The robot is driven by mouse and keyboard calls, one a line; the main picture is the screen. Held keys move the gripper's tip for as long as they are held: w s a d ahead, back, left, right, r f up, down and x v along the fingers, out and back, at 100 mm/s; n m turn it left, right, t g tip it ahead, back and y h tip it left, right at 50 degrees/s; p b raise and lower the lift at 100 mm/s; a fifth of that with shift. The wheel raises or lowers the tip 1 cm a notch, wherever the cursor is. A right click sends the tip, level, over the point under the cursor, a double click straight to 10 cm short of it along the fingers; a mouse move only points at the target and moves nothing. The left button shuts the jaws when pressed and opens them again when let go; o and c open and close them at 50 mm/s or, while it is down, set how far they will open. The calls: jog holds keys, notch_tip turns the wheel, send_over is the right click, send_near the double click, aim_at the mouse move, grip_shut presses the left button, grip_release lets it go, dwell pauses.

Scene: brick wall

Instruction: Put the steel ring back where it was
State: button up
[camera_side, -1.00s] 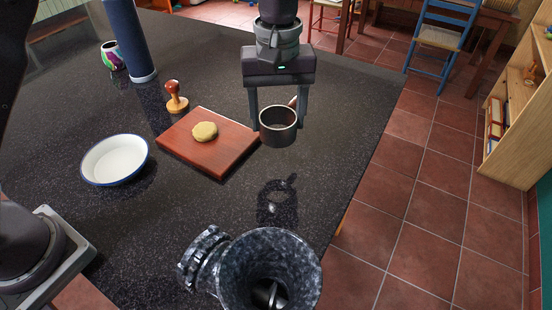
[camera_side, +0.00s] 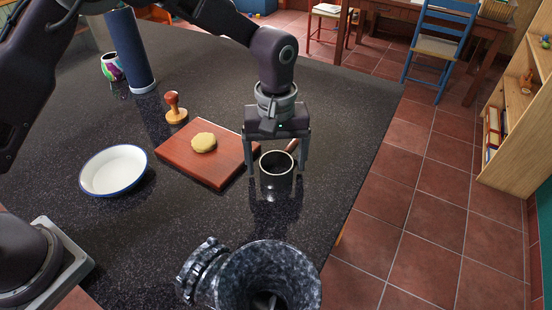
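The steel ring (camera_side: 277,178) is a short, dark grey metal ring with a brown wooden handle (camera_side: 292,145) sticking out at its back right. My gripper (camera_side: 277,171) points down with one finger on each side of the ring and is shut on it. The ring is upright, low over the dark counter, just right of the wooden board. Its reflection meets its lower edge, so it is at or very near the surface; I cannot tell if it touches.
The red-brown board (camera_side: 190,163) carries a pale dough round (camera_side: 204,142). A wooden stamp (camera_side: 174,108), a white bowl (camera_side: 113,171), a blue cylinder (camera_side: 130,50) and a colourful cup (camera_side: 111,67) stand to the left. A speckled stone mortar (camera_side: 230,285) is in front. The counter's right edge is close.

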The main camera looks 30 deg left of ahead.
notch_tip(320, 180, up, 12)
jog(key=shift+r, duration=0.15)
dwell(0.3)
jog(key=s+a+r+m+t, duration=0.2)
jog(key=s+a+r+m, duration=0.1)
jog(key=s+a+r, duration=0.75)
jog(key=s+a+f+m+t, duration=0.1)
jog(key=s+a+f+m, duration=0.1)
jog(key=s, duration=0.6)
jog(key=s+a+f+m+t, duration=0.2)
jog(key=s+a, duration=0.2)
jog(key=s, duration=0.4)
jog(key=shift+a+t, duration=0.3)
jog(key=shift+a, duration=0.1)
